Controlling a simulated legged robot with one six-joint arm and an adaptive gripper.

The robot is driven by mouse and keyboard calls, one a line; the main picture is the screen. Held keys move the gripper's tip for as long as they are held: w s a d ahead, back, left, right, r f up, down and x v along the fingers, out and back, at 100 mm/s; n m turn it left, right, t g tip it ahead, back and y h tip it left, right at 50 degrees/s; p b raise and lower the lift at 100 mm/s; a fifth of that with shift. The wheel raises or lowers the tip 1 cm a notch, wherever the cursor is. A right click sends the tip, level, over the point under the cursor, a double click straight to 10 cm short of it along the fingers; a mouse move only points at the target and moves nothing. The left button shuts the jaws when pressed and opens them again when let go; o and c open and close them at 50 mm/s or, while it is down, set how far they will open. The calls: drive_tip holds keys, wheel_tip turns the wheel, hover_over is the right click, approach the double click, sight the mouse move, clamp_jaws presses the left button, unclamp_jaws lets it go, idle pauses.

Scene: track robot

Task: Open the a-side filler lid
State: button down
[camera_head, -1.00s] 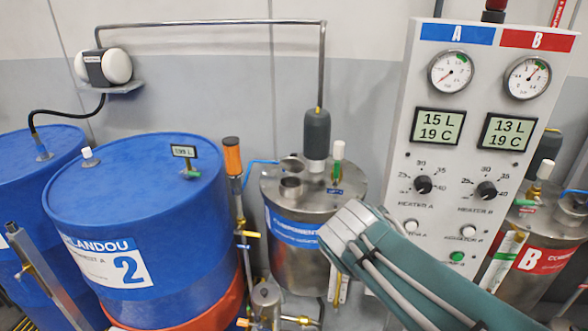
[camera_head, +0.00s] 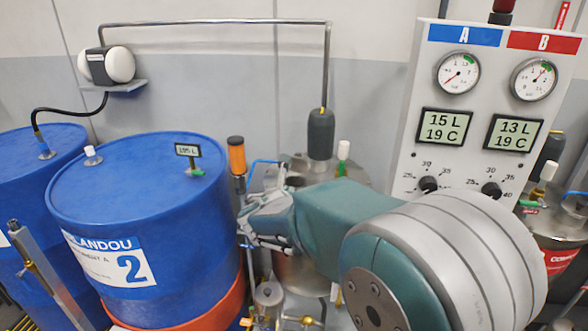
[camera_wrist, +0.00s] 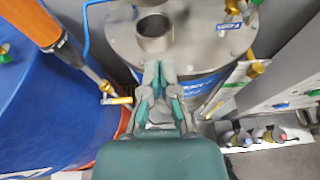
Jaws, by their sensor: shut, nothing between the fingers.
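The steel A-side tank (camera_head: 298,268) stands between the blue drum and the control panel; my arm covers much of it. In the wrist view the tank top (camera_wrist: 195,45) carries a short round filler neck (camera_wrist: 155,35) with a dark round face. A round piece, perhaps the filler lid (camera_wrist: 150,3), is cut off at the upper edge behind the neck; I cannot tell its angle. My gripper (camera_wrist: 160,66) is shut and empty, its fingertips just on the near side of the neck.
The blue drum (camera_head: 135,200) and an orange-topped pump tube (camera_head: 237,155) stand close on the left. A dark grey cylinder (camera_head: 320,133) with a pipe rises from the tank top. The control panel (camera_head: 480,120) is on the right. A valve with a yellow handle (camera_wrist: 118,100) is near.

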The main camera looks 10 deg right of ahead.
sight(296, 160)
drive_tip(key=shift+n, duration=0.5)
drive_tip(key=x, duration=0.7)
drive_tip(key=a+x, duration=0.1)
drive_tip(key=x, duration=0.2)
drive_tip(key=shift+w+d+f, duration=0.15)
drive_tip(key=shift+w+f, duration=0.1)
drive_tip(key=shift+w, duration=0.25)
drive_tip(key=w+r, duration=0.1)
drive_tip(key=w+d, duration=0.1)
drive_tip(key=shift+w+r, duration=0.3)
drive_tip(key=shift+r, duration=0.05)
drive_tip(key=shift+w+d+r, duration=0.15)
drive_tip(key=shift+w, duration=0.1)
drive_tip(key=shift+w+d+r, duration=0.2)
drive_tip(key=shift+w+r, duration=0.2)
drive_tip(key=shift+w+d+r, duration=0.2)
drive_tip(key=shift+w+r, duration=0.2)
drive_tip(key=shift+w, duration=0.2)
drive_tip(key=shift+w+d+r, duration=0.25)
drive_tip(key=shift+w+d, duration=0.05)
drive_tip(key=shift+w, duration=0.35)
